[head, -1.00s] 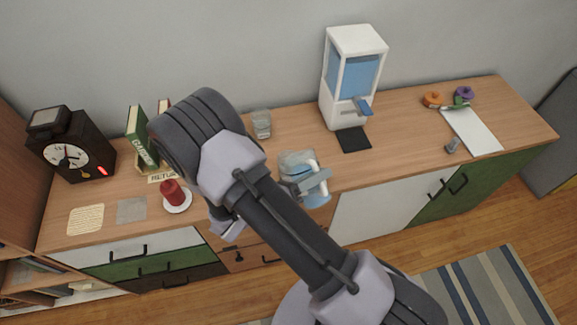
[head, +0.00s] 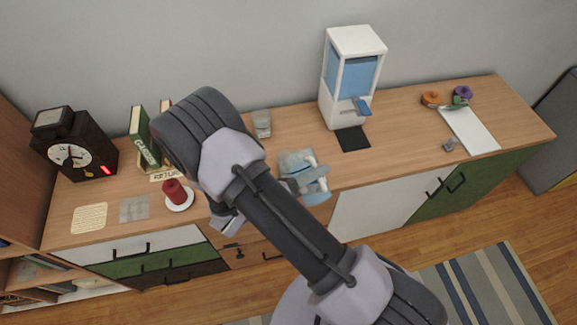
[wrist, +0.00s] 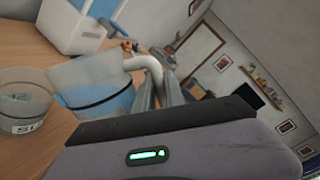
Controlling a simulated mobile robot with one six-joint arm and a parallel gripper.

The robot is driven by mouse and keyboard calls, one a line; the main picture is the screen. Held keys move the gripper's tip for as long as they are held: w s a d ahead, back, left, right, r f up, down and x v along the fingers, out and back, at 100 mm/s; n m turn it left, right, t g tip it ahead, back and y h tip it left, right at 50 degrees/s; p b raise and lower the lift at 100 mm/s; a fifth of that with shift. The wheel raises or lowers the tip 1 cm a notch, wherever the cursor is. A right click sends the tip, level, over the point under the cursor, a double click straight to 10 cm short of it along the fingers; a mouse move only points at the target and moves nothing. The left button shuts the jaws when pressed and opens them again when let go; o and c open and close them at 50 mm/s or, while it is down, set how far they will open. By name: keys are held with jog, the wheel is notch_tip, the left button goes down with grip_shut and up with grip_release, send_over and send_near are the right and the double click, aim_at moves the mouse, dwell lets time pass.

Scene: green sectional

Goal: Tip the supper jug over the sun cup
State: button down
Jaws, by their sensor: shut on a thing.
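The jug is a clear vessel (wrist: 90,84) with a white handle, blue liquid inside and a dark band. In the head view the jug (head: 294,160) is partly covered by my gripper (head: 308,184). My gripper's fingers (wrist: 166,88) are shut on the handle in the wrist view. A clear cup (wrist: 24,98) whose label shows "SU" stands on the counter left of the jug. The jug's rim slants a little in the wrist view; I see no stream of liquid. A clear glass (head: 261,124) stands behind the jug in the head view; its label is not readable.
A white dispenser (head: 352,75) with a dark mat (head: 353,138) stands to the right. A red candle on a saucer (head: 180,207), books (head: 140,135) and a dark clock (head: 70,145) are left. A white board (head: 472,130) and tape rolls (head: 431,99) lie far right.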

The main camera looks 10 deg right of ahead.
aim_at(313, 160)
jog(key=shift+r, duration=0.1)
jog(key=shift+w+r+n+p, duration=0.2)
jog(key=shift+r+n+p, duration=0.15)
jog(key=shift+p, duration=0.4)
jog(key=shift+w+r, duration=0.1)
jog(key=shift+w+a+r+n+p, duration=0.1)
jog(key=shift+r+n+p, duration=0.15)
jog(key=shift+p, duration=0.4)
jog(key=shift+w+r+p, duration=0.1)
jog(key=shift+w+p, duration=0.05)
jog(key=shift+p, duration=0.2)
jog(key=shift+w+a+r+n+p, duration=0.15)
jog(key=shift+w+r+n+p, duration=0.2)
jog(key=shift+n+p, duration=0.35)
dwell(1.0)
jog(key=shift+r+p, duration=0.1)
jog(key=shift+p, duration=0.2)
jog(key=shift+w+r, duration=0.15)
dwell(0.3)
